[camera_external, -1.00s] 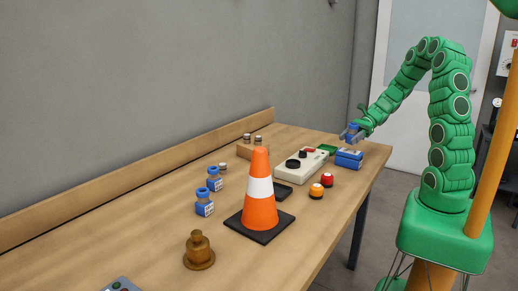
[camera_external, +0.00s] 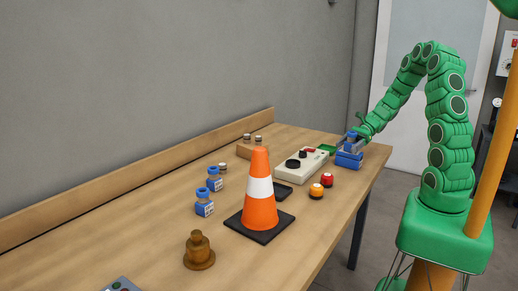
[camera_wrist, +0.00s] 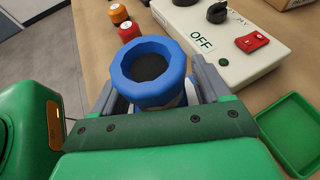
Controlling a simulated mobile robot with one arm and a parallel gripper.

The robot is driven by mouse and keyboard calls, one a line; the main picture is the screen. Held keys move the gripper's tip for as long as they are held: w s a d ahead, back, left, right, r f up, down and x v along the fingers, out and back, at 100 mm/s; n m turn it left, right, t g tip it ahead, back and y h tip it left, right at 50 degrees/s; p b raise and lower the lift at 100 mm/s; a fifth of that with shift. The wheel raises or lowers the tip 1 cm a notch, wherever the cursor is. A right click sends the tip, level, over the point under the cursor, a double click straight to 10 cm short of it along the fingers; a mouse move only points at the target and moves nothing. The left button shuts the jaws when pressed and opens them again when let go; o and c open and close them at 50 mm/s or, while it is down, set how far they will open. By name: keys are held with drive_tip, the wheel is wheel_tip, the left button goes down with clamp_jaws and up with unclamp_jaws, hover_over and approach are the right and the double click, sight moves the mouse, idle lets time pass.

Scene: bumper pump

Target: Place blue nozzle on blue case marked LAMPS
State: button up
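The blue nozzle (camera_external: 351,135) is between the fingers of my gripper (camera_external: 352,146) at the far right end of the table. In the wrist view the nozzle (camera_wrist: 125,72) shows as a blue ring with a dark centre, with a grey finger on each side. The blue case (camera_external: 347,163) stands on the table directly under my gripper. The gripper hides the top of the case, so I cannot tell whether the nozzle touches it. The LAMPS marking is not readable.
A pale control box (camera_external: 300,166) and a green tray (camera_wrist: 292,130) are close by. Red (camera_external: 327,180) and orange (camera_external: 316,191) buttons stand nearer the front edge. A traffic cone (camera_external: 260,190), two blue-capped items (camera_external: 204,202) and a brown stepped piece (camera_external: 199,250) stand farther left.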

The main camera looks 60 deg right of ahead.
idle(0.3)
drive_tip(key=shift+d+r, duration=0.1)
drive_tip(key=shift+r, duration=0.05)
drive_tip(key=v, duration=1.1)
drive_tip(key=shift+d+r, duration=0.25)
drive_tip(key=shift+d, duration=0.1)
